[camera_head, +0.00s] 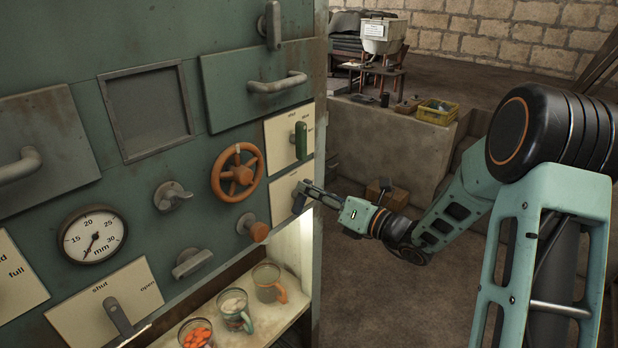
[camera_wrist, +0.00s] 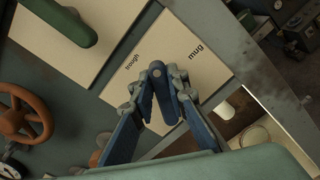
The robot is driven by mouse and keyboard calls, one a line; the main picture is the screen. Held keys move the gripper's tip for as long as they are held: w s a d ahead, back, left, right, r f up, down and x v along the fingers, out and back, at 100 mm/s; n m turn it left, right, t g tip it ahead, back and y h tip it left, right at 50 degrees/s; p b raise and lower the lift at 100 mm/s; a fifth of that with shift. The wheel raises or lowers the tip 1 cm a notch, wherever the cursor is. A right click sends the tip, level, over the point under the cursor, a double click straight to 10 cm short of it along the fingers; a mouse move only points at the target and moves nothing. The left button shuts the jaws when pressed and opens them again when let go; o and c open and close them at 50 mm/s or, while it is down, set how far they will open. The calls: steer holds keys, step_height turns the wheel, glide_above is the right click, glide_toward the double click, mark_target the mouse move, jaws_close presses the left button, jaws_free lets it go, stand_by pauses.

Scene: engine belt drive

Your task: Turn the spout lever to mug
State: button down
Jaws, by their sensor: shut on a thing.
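In the wrist view the plate (camera_wrist: 205,82) reads "trough" on the left and "mug" on the right. The lever's round pivot (camera_wrist: 157,72) sits between the two words. My gripper (camera_head: 306,190) is shut on the lever, and its fingers (camera_wrist: 160,92) cover most of it in the wrist view. Which word the lever points at is hard to tell.
An orange handwheel (camera_head: 238,172) and an orange knob (camera_head: 254,228) are left of the plate. A green lever (camera_head: 300,140) is above. Three mugs stand on the shelf below, one (camera_head: 269,283) nearest the gripper.

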steer(key=m+p, duration=0.3)
steer(key=f+m+p, duration=0.1)
steer(key=m+p, duration=0.7)
steer(key=shift+w+d+f, duration=0.35)
steer(key=shift+w, duration=0.05)
steer(key=shift+f, duration=0.1)
steer(key=c, duration=1.9)
jaws_free()
steer(key=v, duration=1.2)
